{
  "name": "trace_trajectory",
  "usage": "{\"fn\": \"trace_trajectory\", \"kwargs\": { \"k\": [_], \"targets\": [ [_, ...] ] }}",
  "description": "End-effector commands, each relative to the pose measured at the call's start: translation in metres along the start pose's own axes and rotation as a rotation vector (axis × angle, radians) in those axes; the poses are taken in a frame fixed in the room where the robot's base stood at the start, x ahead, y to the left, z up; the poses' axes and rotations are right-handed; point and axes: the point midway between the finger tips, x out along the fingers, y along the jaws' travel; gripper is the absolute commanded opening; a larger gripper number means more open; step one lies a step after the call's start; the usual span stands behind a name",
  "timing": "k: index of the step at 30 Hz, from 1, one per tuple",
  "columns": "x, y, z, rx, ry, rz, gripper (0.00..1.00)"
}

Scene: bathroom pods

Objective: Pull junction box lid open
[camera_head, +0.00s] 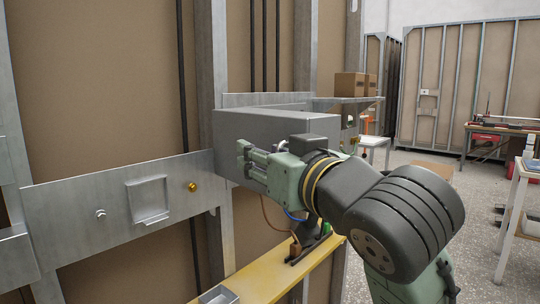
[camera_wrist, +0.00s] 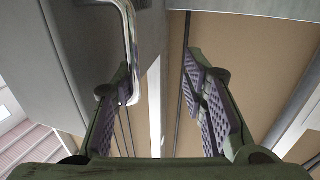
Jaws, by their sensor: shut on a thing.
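The grey metal junction box (camera_head: 262,124) sticks out from the wall frame in the middle of the head view. Its grey face (camera_wrist: 85,55) fills the left of the wrist view, and I cannot tell where the lid's edge runs. A shiny bent metal handle (camera_wrist: 131,30) is on that face and reaches down to the purple pad of the left finger. My gripper (camera_head: 246,160) is at the front of the box.
A yellow ledge (camera_head: 262,278) with a small metal box (camera_head: 217,295) lies below. A flat metal panel with a brass knob (camera_head: 192,187) is left of the box. A shelf with cardboard boxes (camera_head: 350,85) is behind. Open floor lies to the right, before a workbench (camera_head: 490,146).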

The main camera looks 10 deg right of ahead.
Motion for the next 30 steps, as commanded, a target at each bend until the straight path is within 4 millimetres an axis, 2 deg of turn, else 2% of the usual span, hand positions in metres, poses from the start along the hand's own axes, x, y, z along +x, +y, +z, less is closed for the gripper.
{"fn": "trace_trajectory", "kwargs": {
  "k": [1,8,21,25,30],
  "targets": [
    [0.002,-0.011,0.002,-0.012,-0.004,-0.025,0.17],
    [-0.008,-0.009,0.002,-0.011,-0.002,-0.022,0.16],
    [-0.096,0.0,0.0,-0.003,0.004,-0.004,0.16],
    [-0.113,0.001,0.0,0.0,0.003,-0.003,0.16],
    [-0.121,0.002,0.0,0.002,0.002,-0.002,0.16]
  ]
}}
